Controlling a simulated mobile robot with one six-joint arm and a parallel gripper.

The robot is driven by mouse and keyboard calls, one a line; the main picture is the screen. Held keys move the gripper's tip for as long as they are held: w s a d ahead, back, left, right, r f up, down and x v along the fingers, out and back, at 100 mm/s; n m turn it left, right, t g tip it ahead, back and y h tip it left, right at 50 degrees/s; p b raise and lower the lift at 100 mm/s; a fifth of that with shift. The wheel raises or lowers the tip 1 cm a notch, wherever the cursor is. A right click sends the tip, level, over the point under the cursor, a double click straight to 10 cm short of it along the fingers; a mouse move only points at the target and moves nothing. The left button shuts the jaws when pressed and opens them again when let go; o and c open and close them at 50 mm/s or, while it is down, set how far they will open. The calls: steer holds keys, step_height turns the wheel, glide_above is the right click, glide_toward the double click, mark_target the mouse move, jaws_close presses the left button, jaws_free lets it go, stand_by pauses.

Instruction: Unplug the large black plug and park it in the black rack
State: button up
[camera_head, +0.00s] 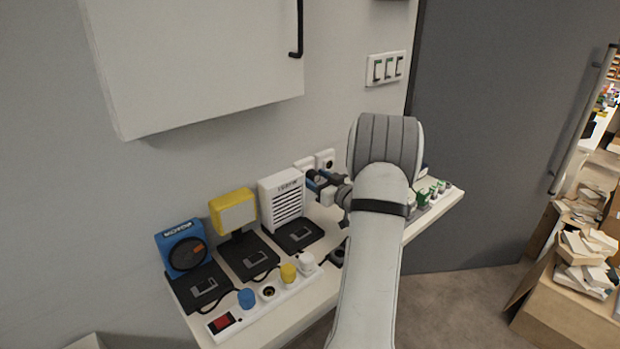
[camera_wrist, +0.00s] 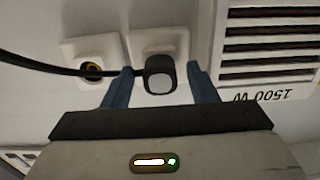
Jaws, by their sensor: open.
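The large black plug (camera_wrist: 160,75) sits at a white wall socket in the wrist view, its light grey end face towards the camera and a black cable running left. My gripper (camera_wrist: 160,68) is open, with one blue finger on each side of the plug; I cannot tell whether they touch it. In the head view my gripper (camera_head: 318,182) is at the wall sockets, and the arm hides part of the table. A dark part (camera_head: 338,257) shows beside the arm; I cannot tell whether it is the black rack.
A second wall socket (camera_wrist: 92,68) is beside the plug. A white heater (camera_head: 282,202) stands close to my gripper. A yellow lamp (camera_head: 234,212), a blue device (camera_head: 182,247) and a power strip (camera_head: 255,302) with plugs are on the left. Green-topped items (camera_head: 424,197) stand right of the arm.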

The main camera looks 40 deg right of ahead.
steer(key=shift+c, duration=0.4)
jaws_close()
steer(key=shift+s, duration=0.1)
steer(key=shift+s+d, duration=0.2)
steer(key=shift+s, duration=2.75)
